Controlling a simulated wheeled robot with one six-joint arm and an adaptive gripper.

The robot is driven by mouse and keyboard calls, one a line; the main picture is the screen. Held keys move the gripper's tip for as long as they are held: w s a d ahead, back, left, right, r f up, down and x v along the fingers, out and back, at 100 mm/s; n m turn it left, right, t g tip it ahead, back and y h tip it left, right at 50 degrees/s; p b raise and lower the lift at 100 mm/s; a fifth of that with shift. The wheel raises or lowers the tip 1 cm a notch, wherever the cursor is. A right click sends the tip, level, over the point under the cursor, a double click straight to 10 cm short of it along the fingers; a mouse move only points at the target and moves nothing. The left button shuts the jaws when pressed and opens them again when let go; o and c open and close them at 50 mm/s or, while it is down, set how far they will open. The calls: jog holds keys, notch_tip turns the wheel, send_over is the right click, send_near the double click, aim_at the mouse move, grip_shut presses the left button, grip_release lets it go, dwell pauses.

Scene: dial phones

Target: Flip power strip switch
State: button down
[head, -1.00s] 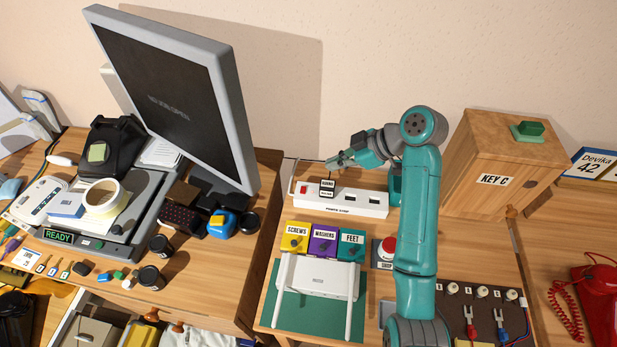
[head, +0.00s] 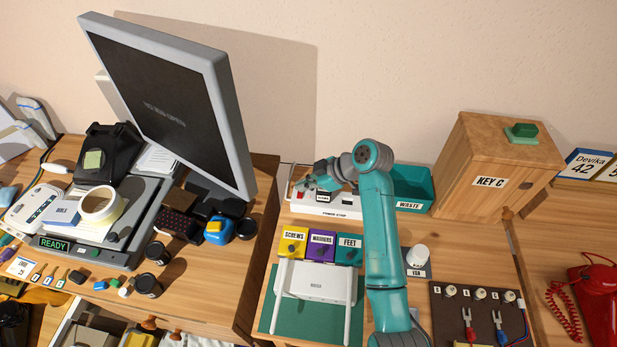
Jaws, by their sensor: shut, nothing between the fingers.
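The white power strip (head: 312,209) lies along the back of the right-hand wooden desk, against the wall side. A small red switch shows at its left end (head: 300,194), partly covered by my gripper. A black plug or label block (head: 324,197) sits on its middle. My gripper (head: 304,186) is shut and empty, with its tips over or touching the strip's left end beside the red switch; I cannot tell contact. The strip's right part is hidden by my arm. The switch's position cannot be made out.
Yellow, purple and blue-green boxes (head: 321,244) marked screws, washers and feet stand in front of the strip. A teal waste bin (head: 412,187) and a wooden key box (head: 497,167) stand to the right.

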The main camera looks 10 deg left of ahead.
jog(key=shift+w+f, duration=0.1)
jog(key=shift+f, duration=0.45)
jog(key=shift+f, duration=0.2)
jog(key=shift+s+r, duration=0.15)
jog(key=shift+s, duration=0.6)
jog(key=shift+r, duration=0.1)
